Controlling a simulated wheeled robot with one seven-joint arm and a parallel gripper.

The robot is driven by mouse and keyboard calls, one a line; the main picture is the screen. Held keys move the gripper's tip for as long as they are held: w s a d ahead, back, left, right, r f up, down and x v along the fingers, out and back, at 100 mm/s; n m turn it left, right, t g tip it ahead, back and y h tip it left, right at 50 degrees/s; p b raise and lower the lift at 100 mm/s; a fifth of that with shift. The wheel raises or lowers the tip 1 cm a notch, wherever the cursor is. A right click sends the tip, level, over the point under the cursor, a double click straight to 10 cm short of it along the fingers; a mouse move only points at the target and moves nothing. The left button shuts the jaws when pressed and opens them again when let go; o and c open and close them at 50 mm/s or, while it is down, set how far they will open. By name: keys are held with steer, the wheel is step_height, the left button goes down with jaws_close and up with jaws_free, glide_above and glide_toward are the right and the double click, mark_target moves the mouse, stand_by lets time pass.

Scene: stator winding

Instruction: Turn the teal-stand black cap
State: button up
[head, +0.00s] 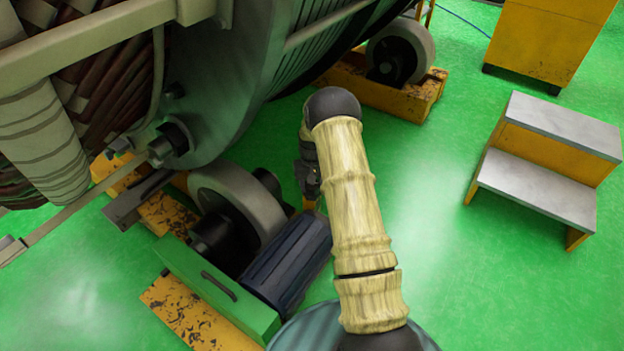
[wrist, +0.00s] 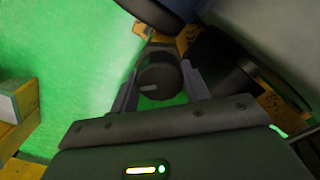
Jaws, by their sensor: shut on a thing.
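A round black cap (wrist: 157,78) with a small light mark on its face sits between the two fingers of my gripper (wrist: 163,62) in the wrist view. The fingers close on its left and right sides. In the head view my gripper (head: 308,180) points down beside the large machine, partly covered by my pale arm. The cap cannot be made out there. Bright green shows just below the cap in the wrist view; I cannot tell whether it is floor or stand. No teal stand is clearly visible.
A grey roller wheel (head: 238,200) and a dark ribbed motor (head: 290,262) stand close left of the gripper. The large round machine (head: 215,100) rises behind. Yellow steps (head: 545,165) stand at the right. Green floor (head: 445,240) is clear between arm and steps.

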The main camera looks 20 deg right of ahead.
steer(key=m+p, duration=0.3)
steer(key=m, duration=0.3)
steer(key=shift+r+m, duration=0.15)
steer(key=shift+m, duration=0.15)
steer(key=m+p, duration=0.2)
steer(key=m, duration=0.4)
steer(key=shift+w+m, duration=0.1)
steer(key=shift+m, duration=0.2)
steer(key=shift+d, duration=0.1)
steer(key=o, duration=1)
step_height(320, 180, up, 17)
steer(key=p, duration=0.2)
steer(key=shift+p, duration=0.35)
